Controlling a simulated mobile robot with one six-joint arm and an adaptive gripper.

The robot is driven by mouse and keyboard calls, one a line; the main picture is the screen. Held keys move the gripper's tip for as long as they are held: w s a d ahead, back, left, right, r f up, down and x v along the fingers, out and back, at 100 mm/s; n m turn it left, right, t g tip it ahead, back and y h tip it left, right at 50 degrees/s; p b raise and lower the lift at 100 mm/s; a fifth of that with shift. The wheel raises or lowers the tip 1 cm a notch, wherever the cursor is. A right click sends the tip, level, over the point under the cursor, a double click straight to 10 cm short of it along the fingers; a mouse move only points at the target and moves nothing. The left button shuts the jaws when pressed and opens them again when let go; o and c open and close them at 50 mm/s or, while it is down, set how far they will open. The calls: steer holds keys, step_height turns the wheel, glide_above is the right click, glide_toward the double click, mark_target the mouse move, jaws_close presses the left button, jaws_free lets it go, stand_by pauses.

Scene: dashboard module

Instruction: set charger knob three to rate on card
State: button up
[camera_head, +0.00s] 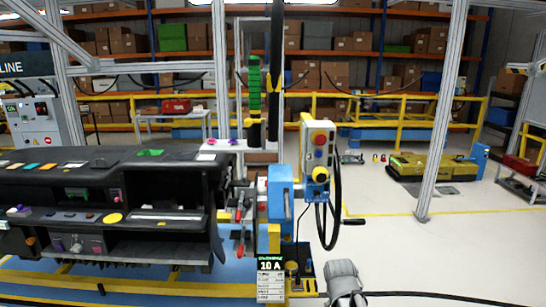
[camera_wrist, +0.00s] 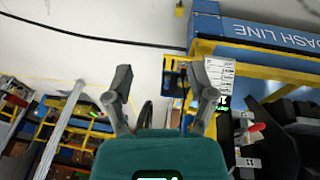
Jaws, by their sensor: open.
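A card (camera_head: 270,282) with a green heading and "10 A" in large print hangs at the low front of the blue and yellow fixture in the head view. Its smaller lines are too small to read. The card also shows in the wrist view (camera_wrist: 219,74), behind one finger. My gripper (camera_wrist: 161,82) is open and empty, its two fingers wide apart, with floor between and beyond them. I cannot pick out charger knob three. A grey cabinet (camera_head: 36,125) at the far left has small dark and red controls, too small to tell apart.
A black dashboard module (camera_head: 110,205) fills the left. A grey post (camera_head: 445,110) stands at right. Open floor (camera_head: 440,250) lies at the lower right.

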steer(key=s+a+m+g+y, duration=0.1)
steer(key=s+a+g, duration=0.1)
steer(key=s, duration=0.6)
steer(key=shift+a+f+g+y, duration=0.2)
steer(key=shift+a+g+y, duration=0.1)
steer(key=shift+g, duration=0.1)
steer(key=shift+c, duration=1)
